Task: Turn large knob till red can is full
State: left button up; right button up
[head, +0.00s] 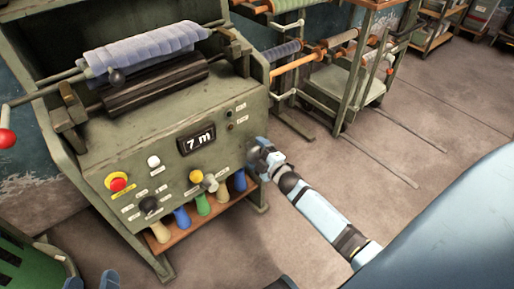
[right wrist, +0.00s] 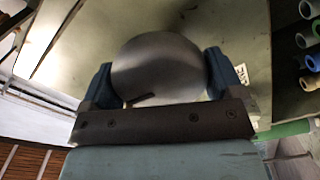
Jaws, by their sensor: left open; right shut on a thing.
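The large knob (right wrist: 160,65) is a round dark grey disc in the right wrist view, with a dark mark near its lower edge. My right gripper (head: 262,155) is shut on it at the right end of the machine's green front; its fingers sit on both sides of the knob in the right wrist view. In the head view the gripper mostly hides the knob. The machine's display (head: 197,138) reads "7 m". My left gripper (head: 92,283) is open and empty at the bottom left edge, with only its blue fingertips showing. No red can shows in either view.
The green machine (head: 90,160) carries a blue-grey fabric roll (head: 140,50). A red button (head: 117,183), smaller knobs and colored cones (head: 182,217) are below. A red ball handle (head: 7,138) sticks out left. A green bin (head: 22,262) stands lower left.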

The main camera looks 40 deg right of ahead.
jog(key=m+p, duration=0.3)
jog(key=m, duration=0.1)
jog(key=shift+r, duration=0.1)
pick_arm(q)
jog(key=s+a+f+g+y, duration=0.2)
jog(key=a+f+g, duration=0.1)
jog(key=f, duration=0.4)
jog(key=shift+s+a+f+g+y+p, duration=0.2)
jog(key=shift+a+g+y+p, duration=0.1)
jog(key=shift+g+p, duration=0.1)
pick_arm(e)
jog(key=shift+m, duration=0.7)
jog(key=o, duration=0.7)
jog(key=shift+s, duration=0.1)
pick_arm(q)
jog(key=shift+a+p, duration=0.25)
jog(key=shift+p, duration=0.9)
pick_arm(e)
jog(key=s+d, duration=0.1)
jog(key=s, duration=1.2)
jog(key=shift+s, duration=0.3)
